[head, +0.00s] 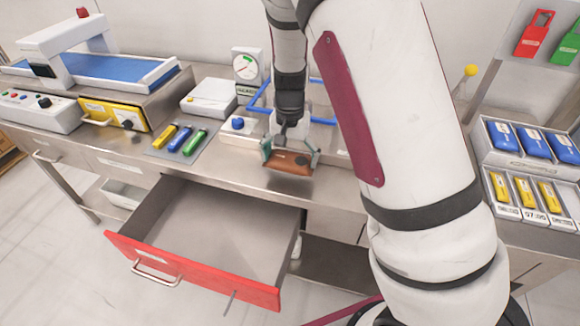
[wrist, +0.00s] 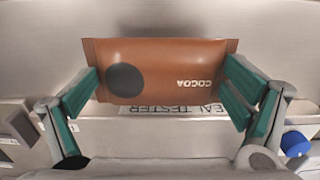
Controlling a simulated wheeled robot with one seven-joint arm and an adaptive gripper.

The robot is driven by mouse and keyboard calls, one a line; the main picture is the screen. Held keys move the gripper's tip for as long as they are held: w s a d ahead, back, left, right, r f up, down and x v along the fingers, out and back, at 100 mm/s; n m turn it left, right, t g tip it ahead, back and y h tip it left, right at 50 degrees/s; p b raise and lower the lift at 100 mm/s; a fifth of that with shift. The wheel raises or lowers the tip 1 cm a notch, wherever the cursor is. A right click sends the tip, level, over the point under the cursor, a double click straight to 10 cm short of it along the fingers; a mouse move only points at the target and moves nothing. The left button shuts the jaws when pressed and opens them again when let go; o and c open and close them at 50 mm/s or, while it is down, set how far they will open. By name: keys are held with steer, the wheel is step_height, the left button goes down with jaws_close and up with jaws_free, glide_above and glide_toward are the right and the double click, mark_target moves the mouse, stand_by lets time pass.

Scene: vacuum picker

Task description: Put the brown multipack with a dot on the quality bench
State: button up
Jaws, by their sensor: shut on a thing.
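The brown multipack (wrist: 170,68) has a dark round dot and the word COCOA on it. My gripper (wrist: 163,85) is shut on its two short ends with green finger pads. In the head view the brown multipack (head: 286,166) hangs level in my gripper (head: 290,155), near the front edge of the steel bench. I cannot tell how high above the bench it is. A device labelled as a seal tester (wrist: 175,110) lies behind it in the wrist view, its label partly covered. No sign in view names the quality bench.
A red-fronted drawer (head: 195,262) stands open and empty below the bench. Yellow, blue and green items lie on a grey mat (head: 158,150). A white scale (head: 212,98) and dial gauge (head: 246,66) stand behind. Trays of blue and yellow packs (head: 492,172) are at right.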

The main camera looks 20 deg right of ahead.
steer(key=shift+f, duration=1.75)
steer(key=shift+f, duration=0.15)
steer(key=o, duration=0.9)
step_height(320, 180, up, 12)
steer(key=shift+r, duration=0.1)
step_height(320, 180, up, 7)
steer(key=n+t+y, duration=0.1)
glide_above(290, 168)
steer(key=s, duration=0.2)
steer(key=s+r+n+t, duration=0.1)
steer(key=s+r+n, duration=0.1)
steer(key=s, duration=0.5)
steer(key=s+d+r+n+t, duration=0.1)
steer(key=s+r+n, duration=0.1)
steer(key=s+r, duration=0.2)
steer(key=s+r+n+t+h, duration=0.1)
steer(key=s+r+n+t, duration=0.1)
steer(key=s, duration=0.8)
steer(key=shift+d+r, duration=0.2)
steer(key=shift+r, duration=0.65)
